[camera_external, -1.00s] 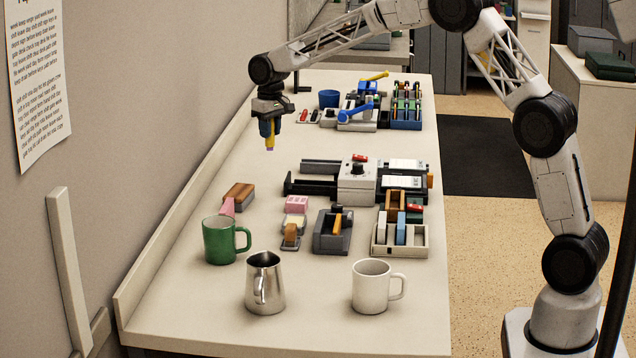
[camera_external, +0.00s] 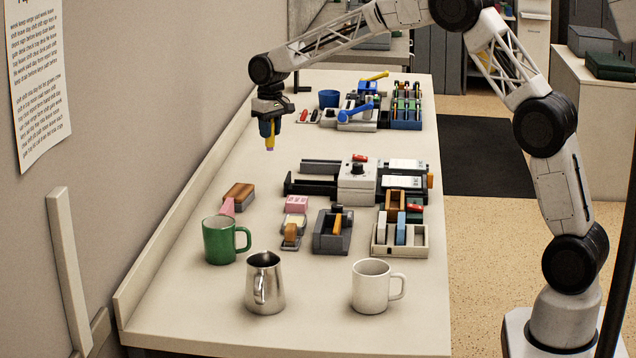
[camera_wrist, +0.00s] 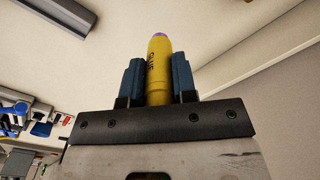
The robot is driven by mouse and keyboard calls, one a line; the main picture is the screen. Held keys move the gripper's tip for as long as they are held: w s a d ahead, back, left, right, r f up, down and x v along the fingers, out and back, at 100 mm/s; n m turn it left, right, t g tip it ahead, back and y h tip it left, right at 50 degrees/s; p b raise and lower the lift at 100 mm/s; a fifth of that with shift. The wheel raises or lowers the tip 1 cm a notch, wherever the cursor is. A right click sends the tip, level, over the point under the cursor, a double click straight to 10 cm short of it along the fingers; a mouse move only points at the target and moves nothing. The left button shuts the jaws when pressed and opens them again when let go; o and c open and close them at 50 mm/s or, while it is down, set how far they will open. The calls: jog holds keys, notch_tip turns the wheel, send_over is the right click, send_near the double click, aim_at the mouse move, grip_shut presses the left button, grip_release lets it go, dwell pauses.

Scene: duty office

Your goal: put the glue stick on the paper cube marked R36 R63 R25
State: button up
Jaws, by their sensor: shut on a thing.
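My gripper (camera_external: 269,130) hangs pointing down over the left middle of the table, shut on the glue stick (camera_external: 270,145). The glue stick is yellow with a purple end and dark lettering; in the wrist view it stands between the two blue fingers (camera_wrist: 158,70), purple end outward. It is held above the table, apart from everything. A small pink block (camera_external: 296,204) and a pale yellow block (camera_external: 294,221) lie nearer the camera and slightly right; either may be a paper cube. I cannot read R36 R63 R25 on any thing.
A green mug (camera_external: 220,240), steel jug (camera_external: 264,285) and white mug (camera_external: 371,287) stand at the near end. A brown-topped block (camera_external: 238,196), tape dispenser (camera_external: 333,232) and pale tray (camera_external: 400,250) lie mid-table. Bare tabletop lies under my gripper.

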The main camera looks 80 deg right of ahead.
jog(key=shift+a, duration=0.1)
jog(key=s+a+f+n, duration=0.1)
jog(key=s+a+n, duration=0.1)
jog(key=s+a, duration=2.1)
jog(key=shift+s+f, duration=0.35)
jog(key=shift+s, duration=0.7)
send_near(297, 199)
jog(key=shift+w+a, duration=0.15)
jog(key=shift+a, duration=0.1)
jog(key=shift+f, duration=1.7)
